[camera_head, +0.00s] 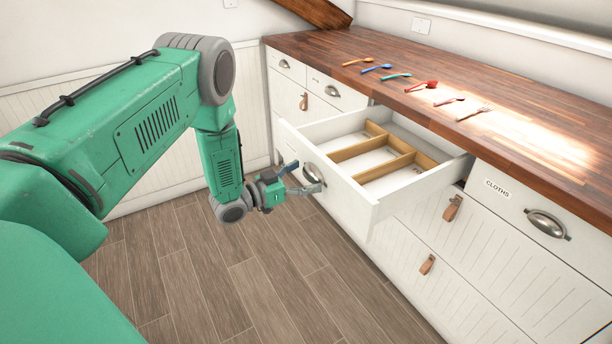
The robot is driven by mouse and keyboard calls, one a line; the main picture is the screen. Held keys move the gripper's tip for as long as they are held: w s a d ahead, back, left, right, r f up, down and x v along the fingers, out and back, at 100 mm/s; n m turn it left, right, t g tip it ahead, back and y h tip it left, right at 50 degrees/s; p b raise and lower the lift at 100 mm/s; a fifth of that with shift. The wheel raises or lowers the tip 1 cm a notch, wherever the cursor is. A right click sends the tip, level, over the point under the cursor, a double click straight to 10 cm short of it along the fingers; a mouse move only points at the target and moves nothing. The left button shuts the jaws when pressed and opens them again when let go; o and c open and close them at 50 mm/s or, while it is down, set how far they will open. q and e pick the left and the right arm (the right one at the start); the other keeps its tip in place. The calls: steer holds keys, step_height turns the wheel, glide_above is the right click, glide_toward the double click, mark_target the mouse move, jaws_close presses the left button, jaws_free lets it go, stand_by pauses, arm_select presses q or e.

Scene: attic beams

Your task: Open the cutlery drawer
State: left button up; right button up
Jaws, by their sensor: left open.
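The cutlery drawer (345,185) stands pulled out from the white cabinet, and its inside shows wooden dividers (385,160) with empty compartments. Its metal cup handle (313,174) is on the front panel. My left gripper (305,180) is open at the drawer front, with its fingertips close to the cup handle. I cannot tell whether they touch it. My right gripper is not in view.
Several colored spoons and a fork (474,112) lie in a row on the wooden countertop (440,75). A closed drawer labeled CLOTHS (510,205) is at the right. Leather-pull doors are below. The plank floor (240,285) is clear.

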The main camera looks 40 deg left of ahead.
arm_select(q)
steer(key=v, duration=1.2)
steer(key=shift+w+a+f, duration=0.1)
steer(key=s+d+f+n+g+y, duration=0.1)
steer(key=s+d+f+g+y, duration=0.1)
steer(key=s+d+f+g, duration=0.35)
steer(key=s+d+f+n+g+y, duration=0.2)
steer(key=d+f+g, duration=0.1)
steer(key=d+f, duration=0.45)
steer(key=s+d+g+y, duration=0.1)
steer(key=s+d+g, duration=0.1)
steer(key=s, duration=0.7)
steer(key=s+d+f+g+y, duration=0.1)
steer(key=s+d+g, duration=0.1)
steer(key=s+g, duration=0.3)
steer(key=s, duration=0.4)
steer(key=shift+s+n+y, duration=0.3)
steer(key=shift+n+y, duration=0.1)
